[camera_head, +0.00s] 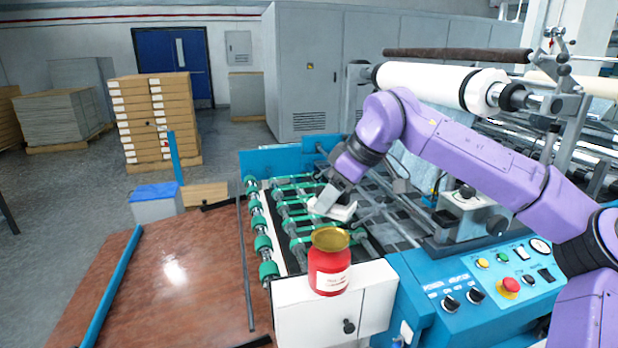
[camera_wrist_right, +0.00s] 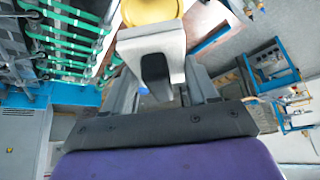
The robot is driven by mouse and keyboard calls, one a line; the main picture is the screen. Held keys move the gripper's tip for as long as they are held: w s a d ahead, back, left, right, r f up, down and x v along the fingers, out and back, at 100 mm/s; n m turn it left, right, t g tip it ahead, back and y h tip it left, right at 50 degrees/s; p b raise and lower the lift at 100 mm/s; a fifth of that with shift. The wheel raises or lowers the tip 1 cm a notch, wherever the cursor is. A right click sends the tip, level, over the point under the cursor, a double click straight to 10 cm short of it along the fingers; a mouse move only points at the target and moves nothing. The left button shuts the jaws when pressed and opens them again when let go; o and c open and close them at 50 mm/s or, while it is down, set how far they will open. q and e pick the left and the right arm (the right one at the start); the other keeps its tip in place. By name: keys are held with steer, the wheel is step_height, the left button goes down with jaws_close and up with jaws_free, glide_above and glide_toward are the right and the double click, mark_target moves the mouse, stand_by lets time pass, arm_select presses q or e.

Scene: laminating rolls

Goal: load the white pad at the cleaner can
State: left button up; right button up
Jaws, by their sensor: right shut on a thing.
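The cleaner can (camera_head: 329,272) is red with a white label and a gold top, and stands upright on the white cabinet. Its round gold top (camera_wrist_right: 152,11) shows at the upper edge of the wrist view. My right gripper (camera_head: 332,193) is shut on the white pad (camera_head: 340,212), just above and behind the can in the head view. In the wrist view the pad (camera_wrist_right: 148,42) sits between the fingers (camera_wrist_right: 160,88), its far end overlapping the can's top in the picture. I cannot tell whether they touch. My left gripper is not in view.
The white cabinet (camera_head: 362,308) has a dark knob. Green rollers and belts (camera_head: 290,205) lie behind the can. A blue control panel (camera_head: 480,290) with buttons is at the right. A reddish-brown tabletop (camera_head: 180,280) at the left is mostly clear. A large white roll (camera_head: 430,82) hangs above.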

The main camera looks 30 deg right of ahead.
steer(key=shift+w, duration=0.35)
steer(key=shift+s+f+b, duration=0.3)
steer(key=shift+f+b, duration=0.15)
steer(key=shift+f, duration=0.1)
steer(key=b, duration=0.2)
glide_above(323, 235)
steer(key=s+d, duration=0.1)
step_height(323, 235, down, 4)
steer(key=shift+f, duration=0.3)
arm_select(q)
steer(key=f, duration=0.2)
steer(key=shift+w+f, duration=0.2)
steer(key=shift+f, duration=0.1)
arm_select(e)
steer(key=shift+s, duration=0.15)
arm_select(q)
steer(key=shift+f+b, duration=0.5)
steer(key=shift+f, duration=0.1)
arm_select(e)
steer(key=shift+f, duration=0.5)
arm_select(q)
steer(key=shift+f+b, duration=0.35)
steer(key=shift+b, duration=0.05)
arm_select(e)
steer(key=shift+f, duration=0.15)
arm_select(q)
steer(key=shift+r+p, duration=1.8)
steer(key=shift+p, duration=0.05)
arm_select(e)
steer(key=shift+r, duration=3.65)
